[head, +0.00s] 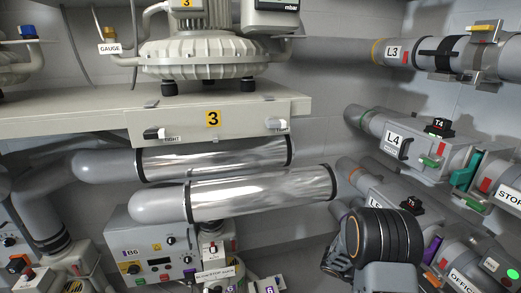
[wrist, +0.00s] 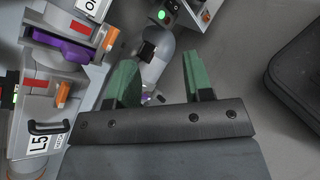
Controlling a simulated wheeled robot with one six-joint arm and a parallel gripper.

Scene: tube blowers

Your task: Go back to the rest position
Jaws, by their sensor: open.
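My gripper (wrist: 162,78) shows in the wrist view with its two green fingers apart and nothing between them. A grey pipe and a part with a green light (wrist: 163,14) lie beyond the fingers. In the head view my dark arm stands at the lower right, in front of the pipe units; the fingers cannot be seen there.
Pipe units L3 (head: 394,52) and L4 (head: 394,141) run along the right wall. Unit L5 (wrist: 40,143) is close left of my gripper in the wrist view. Grey floor (wrist: 235,60) shows right of the fingers.

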